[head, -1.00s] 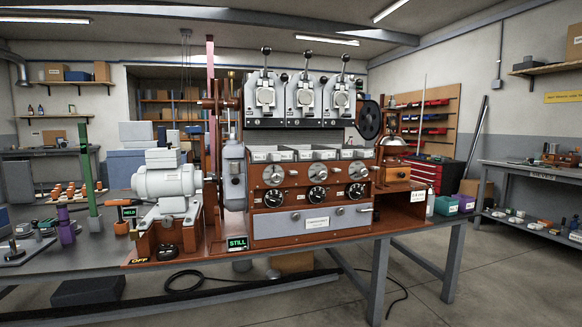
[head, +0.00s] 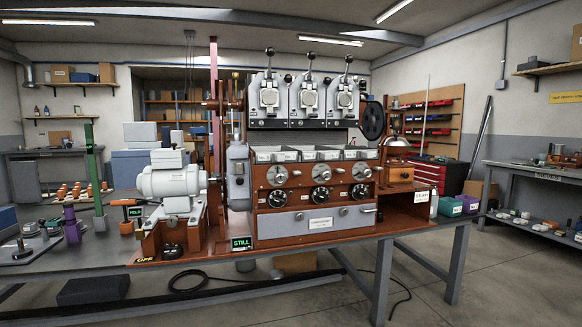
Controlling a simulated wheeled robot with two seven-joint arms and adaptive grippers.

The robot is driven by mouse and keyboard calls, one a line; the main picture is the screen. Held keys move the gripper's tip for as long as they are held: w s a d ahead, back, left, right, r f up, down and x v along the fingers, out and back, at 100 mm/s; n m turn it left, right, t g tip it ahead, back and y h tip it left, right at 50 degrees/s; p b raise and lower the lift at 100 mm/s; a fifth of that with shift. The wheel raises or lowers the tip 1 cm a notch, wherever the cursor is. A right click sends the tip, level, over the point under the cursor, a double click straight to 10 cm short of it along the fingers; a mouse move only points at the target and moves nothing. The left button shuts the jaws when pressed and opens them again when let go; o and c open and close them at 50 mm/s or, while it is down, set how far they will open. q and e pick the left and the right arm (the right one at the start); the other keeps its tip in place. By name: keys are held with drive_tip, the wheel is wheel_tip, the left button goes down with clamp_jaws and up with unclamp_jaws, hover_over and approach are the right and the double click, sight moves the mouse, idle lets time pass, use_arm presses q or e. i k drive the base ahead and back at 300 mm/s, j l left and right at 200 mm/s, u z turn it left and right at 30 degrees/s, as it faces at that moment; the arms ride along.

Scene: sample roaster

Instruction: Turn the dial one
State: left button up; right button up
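The sample roaster (head: 262,228) stands on the bench with a reddish-brown front. Its lower row has three black dials with pale markings: left (head: 276,198), middle (head: 321,196) and right (head: 358,193). Above them sit three silver round knobs: left (head: 277,174), middle (head: 323,172) and right (head: 361,171). I cannot read any numbers on the dials, so which one is dial one is not clear. A separate black knob (head: 172,251) sits low at the left, beside an "OFF" label. Neither gripper is in view.
A grey-white motor (head: 172,184) stands left of the roaster. A green post (head: 93,175) and purple piece (head: 72,226) stand further left. The floor at right is open.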

sight(280, 178)
drive_tip(key=i+l, duration=0.2)
drive_tip(key=l, duration=0.15)
drive_tip(key=i+l, duration=0.35)
drive_tip(key=l, duration=0.3)
